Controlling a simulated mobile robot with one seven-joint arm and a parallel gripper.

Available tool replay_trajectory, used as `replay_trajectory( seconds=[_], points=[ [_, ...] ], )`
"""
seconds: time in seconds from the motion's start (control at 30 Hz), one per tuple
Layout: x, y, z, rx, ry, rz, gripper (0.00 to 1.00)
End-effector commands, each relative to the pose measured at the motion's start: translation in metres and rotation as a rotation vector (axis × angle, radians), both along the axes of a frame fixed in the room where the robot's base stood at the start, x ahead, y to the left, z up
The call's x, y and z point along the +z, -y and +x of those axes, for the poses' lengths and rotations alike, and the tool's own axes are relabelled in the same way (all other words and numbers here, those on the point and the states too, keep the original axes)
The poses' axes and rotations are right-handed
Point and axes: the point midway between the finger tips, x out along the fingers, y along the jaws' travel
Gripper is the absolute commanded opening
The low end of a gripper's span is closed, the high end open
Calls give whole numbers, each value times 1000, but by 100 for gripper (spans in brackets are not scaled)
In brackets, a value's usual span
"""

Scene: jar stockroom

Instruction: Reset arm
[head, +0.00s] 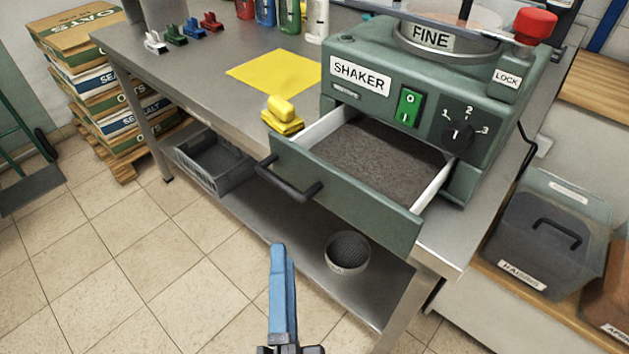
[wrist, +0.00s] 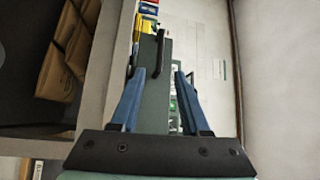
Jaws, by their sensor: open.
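My gripper (wrist: 160,73) shows in the wrist view with its two blue fingers spread and nothing between them. In the head view my gripper (head: 281,260) is at the bottom centre, in front of and below the drawer, apart from it. The green shaker machine (head: 345,95) stands on the metal bench. Its drawer (head: 345,205) is pulled out and holds dark grey granular material. The drawer's black handle (head: 288,182) is free of my gripper. The drawer's green front (wrist: 155,108) and handle (wrist: 159,52) lie ahead of the fingers in the wrist view.
Several small coloured clips and bottles stand farther back. Lidded bins (head: 550,232) stand at right.

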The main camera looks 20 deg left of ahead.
Motion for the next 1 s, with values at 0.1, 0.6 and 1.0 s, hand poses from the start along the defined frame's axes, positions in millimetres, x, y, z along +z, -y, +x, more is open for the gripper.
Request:
replay_trajectory(
  seconds=[0.1, 0.6, 1.0],
  points=[
    [0, 0, 0, 0, 0, 0, 46],
    [150, 5, 68, -165, 524, -504, 46],
    [326, 74, 83, -691, 836, -1018, 46]
  ],
)
